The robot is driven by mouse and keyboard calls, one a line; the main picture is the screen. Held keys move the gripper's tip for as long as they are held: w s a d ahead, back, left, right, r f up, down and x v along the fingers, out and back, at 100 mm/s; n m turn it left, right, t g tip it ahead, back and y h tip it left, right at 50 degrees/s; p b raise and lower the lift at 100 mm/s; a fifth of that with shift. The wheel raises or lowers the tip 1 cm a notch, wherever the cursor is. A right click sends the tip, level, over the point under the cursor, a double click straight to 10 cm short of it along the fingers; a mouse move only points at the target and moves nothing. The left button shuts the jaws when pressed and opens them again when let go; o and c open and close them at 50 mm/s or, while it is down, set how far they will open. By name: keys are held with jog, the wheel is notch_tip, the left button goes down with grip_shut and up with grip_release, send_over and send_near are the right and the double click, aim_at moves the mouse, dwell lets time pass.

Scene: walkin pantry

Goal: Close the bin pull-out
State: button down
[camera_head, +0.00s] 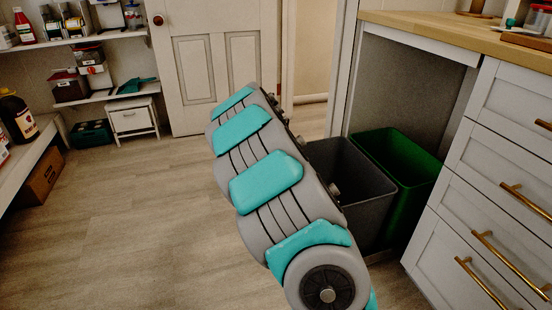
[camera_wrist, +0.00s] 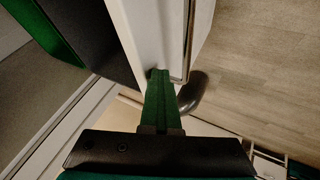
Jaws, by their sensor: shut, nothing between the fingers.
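The bin pull-out stands out from under the wooden counter in the head view, with a grey bin (camera_head: 350,175) and a green bin (camera_head: 405,170) in it. My arm covers its front there, and my gripper is hidden. In the wrist view, my gripper (camera_wrist: 158,74) is shut and empty. Its green fingertips are at the white front panel (camera_wrist: 164,30) of the pull-out; I cannot tell if they touch it. The grey bin (camera_wrist: 100,45) and green bin (camera_wrist: 42,30) show left of the panel. A thin bar (camera_wrist: 189,40) runs along the panel's right side.
White drawers (camera_head: 490,200) with brass handles stand right of the pull-out. A white door (camera_head: 205,70) is at the back. Shelves (camera_head: 100,97) and a low bench line the left side. The wooden floor (camera_head: 130,220) in the middle is clear.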

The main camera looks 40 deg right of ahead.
jog(key=s+d+p, duration=0.2)
jog(key=s+d, duration=0.1)
jog(key=d, duration=0.7)
jog(key=s+d+p, duration=0.2)
jog(key=s+d, duration=0.1)
jog(key=d, duration=0.8)
jog(key=s+d+p, duration=0.2)
jog(key=s+d, duration=0.1)
jog(key=d, duration=0.7)
jog(key=shift+d, duration=0.2)
jog(key=shift+d+r, duration=0.1)
